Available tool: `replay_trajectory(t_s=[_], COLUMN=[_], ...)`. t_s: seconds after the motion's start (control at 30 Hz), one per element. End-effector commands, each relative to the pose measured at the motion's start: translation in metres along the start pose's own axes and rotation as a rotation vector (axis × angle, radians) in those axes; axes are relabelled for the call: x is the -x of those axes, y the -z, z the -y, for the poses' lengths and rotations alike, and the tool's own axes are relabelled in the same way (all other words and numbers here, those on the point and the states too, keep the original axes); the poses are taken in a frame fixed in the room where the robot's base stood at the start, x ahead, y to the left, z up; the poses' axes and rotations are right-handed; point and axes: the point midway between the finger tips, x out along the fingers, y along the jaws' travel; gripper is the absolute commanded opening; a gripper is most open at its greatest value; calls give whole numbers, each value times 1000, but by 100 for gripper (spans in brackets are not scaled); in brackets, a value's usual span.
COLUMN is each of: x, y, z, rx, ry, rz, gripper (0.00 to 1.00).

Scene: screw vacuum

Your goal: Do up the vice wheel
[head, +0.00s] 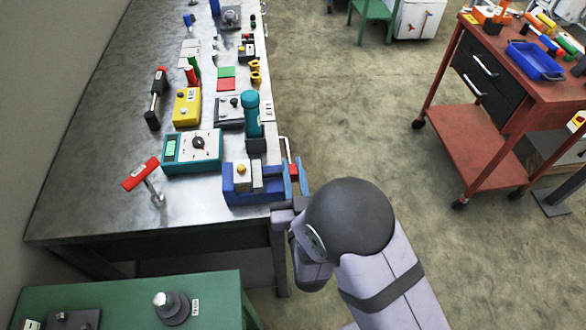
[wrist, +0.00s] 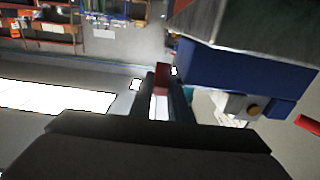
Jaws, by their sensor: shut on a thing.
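The blue vice (head: 248,198) sits at the right front edge of the metal bench, with a grey block and a yellow knob on top. Its blue body also shows at the right of the wrist view (wrist: 235,78). The vice wheel (head: 303,178) is at the vice's right end, a thin blue part with a red piece beside it, partly hidden. My gripper (wrist: 161,88) is beside the vice, its two dark fingers shut around the red piece (wrist: 162,73). In the head view, my arm comes from the lower right and my wrist hides most of the fingers.
A teal meter (head: 180,152), a red T-handle tool (head: 142,174) and a teal cylinder (head: 251,114) stand near the vice on the bench (head: 90,205). A green table (head: 215,290) is at lower left. A red trolley (head: 470,148) stands at right, with open floor between.

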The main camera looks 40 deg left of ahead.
Motion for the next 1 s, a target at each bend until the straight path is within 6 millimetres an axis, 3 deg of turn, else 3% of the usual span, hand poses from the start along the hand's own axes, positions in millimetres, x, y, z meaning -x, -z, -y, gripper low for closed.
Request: replay_trajectory(t_s=[0.17, 0.73, 0.77, 0.83, 1.0], x=[0, 2, 2, 2, 2], y=[-7, 0, 0, 0, 0], z=[0, 0, 0, 0, 0], rx=[0, -1, -1, 0, 0], ry=[0, 0, 0, 0, 0], rz=[-54, -130, -130, -130, -130], gripper=[0, 0, 18, 34, 34])
